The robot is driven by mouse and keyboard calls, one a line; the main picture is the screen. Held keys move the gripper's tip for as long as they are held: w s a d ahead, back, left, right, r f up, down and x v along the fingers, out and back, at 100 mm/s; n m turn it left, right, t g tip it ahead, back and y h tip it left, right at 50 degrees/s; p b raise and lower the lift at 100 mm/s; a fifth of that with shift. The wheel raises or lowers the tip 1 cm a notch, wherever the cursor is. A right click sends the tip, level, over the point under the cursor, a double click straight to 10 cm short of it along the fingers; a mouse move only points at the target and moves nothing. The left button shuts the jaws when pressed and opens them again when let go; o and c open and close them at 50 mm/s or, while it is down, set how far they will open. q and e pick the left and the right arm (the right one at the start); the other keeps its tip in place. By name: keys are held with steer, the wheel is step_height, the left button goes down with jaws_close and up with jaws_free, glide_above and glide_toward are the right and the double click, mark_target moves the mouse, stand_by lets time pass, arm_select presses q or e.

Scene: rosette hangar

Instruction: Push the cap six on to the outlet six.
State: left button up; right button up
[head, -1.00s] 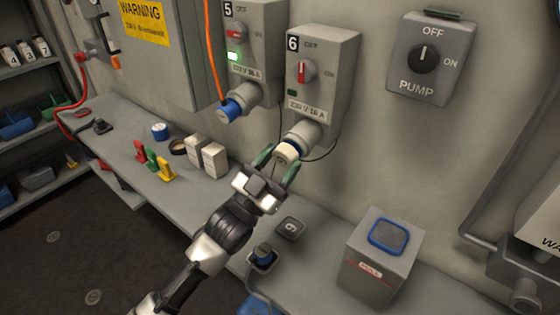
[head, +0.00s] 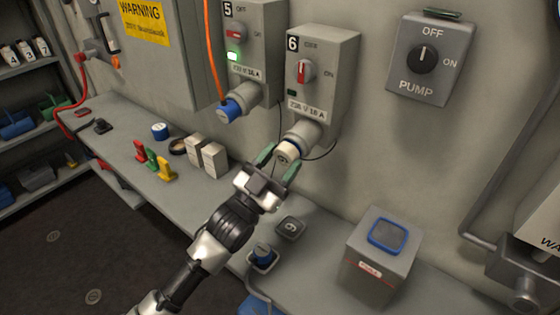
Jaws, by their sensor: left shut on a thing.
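Outlet six (head: 303,134) is the grey angled socket under the wall box (head: 322,82) marked 6, whose red and white switch (head: 304,71) shows on its front. The cap six (head: 288,152) is a small cream-coloured round piece at the mouth of that outlet. My left gripper (head: 277,160) is shut on the cap, with a green fingertip on each side of it. The cap looks in line with the outlet and at its mouth; I cannot tell how far on it sits. My right gripper is not in view.
Box 5 (head: 245,50), with a lit green lamp and a blue plug (head: 232,110), hangs to the left. A grey box (head: 377,262) stands on the bench at right. White blocks (head: 205,155) and coloured clips (head: 152,160) lie at left.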

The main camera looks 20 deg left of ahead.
arm_select(q)
steer(key=shift+w+d, duration=0.15)
steer(key=shift+w, duration=0.2)
steer(key=o, duration=0.9)
steer(key=shift+o, duration=0.2)
steer(key=shift+s, duration=0.1)
steer(key=shift+s+f, duration=0.2)
steer(key=shift+f, duration=0.1)
steer(key=b+v, duration=0.3)
steer(key=v, duration=0.7)
steer(key=shift+r, duration=0.2)
